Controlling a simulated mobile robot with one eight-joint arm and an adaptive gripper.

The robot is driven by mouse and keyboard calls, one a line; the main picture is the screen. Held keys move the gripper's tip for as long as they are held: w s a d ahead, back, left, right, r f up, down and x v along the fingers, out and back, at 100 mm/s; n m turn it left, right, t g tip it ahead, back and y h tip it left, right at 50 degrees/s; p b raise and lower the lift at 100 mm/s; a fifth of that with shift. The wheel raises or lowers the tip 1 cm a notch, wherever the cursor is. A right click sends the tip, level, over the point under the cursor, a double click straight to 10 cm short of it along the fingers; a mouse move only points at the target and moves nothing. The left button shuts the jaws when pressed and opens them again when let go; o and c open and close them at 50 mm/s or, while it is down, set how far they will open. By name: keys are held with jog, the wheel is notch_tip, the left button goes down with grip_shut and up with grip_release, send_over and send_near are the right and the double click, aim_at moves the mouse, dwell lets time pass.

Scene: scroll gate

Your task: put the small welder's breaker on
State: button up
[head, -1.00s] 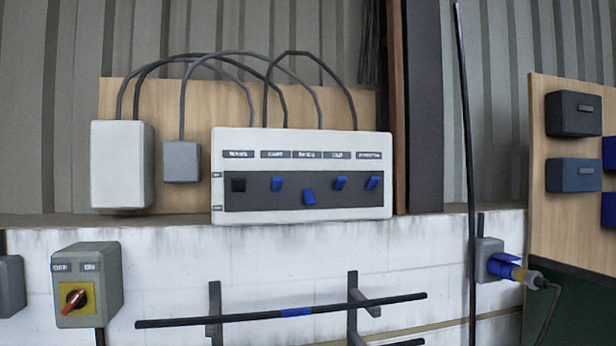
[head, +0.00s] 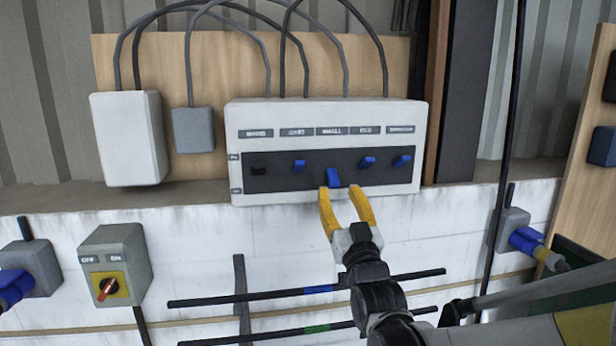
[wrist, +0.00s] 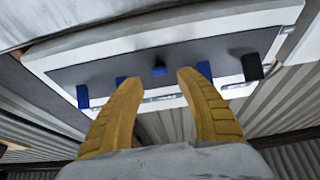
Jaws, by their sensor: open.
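The breaker panel (head: 325,196) is a white box with a dark strip of levers under grey labels. The middle label (head: 332,131) seems to read "SMALL". The blue lever below it, the small welder's breaker (head: 333,178), sits lower than the other blue levers. My gripper (head: 342,192) is open, its yellow fingers pointing up at the panel just below this lever. In the wrist view the middle lever (wrist: 159,71) shows beyond and between the open fingertips (wrist: 156,78). I cannot tell whether a finger touches it.
Blue levers stand beside it, one to the left (head: 299,166) and two to the right (head: 367,162) (head: 402,161). A black lever (head: 259,170) is at the far left. A rotary switch box (head: 116,268) and dark horizontal rods (head: 305,289) are below. Cables (head: 283,60) arch above the panel.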

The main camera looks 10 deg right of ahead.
aim_at(335, 182)
jog(key=shift+x, duration=2.35)
jog(key=shift+s, duration=0.1)
grip_shut()
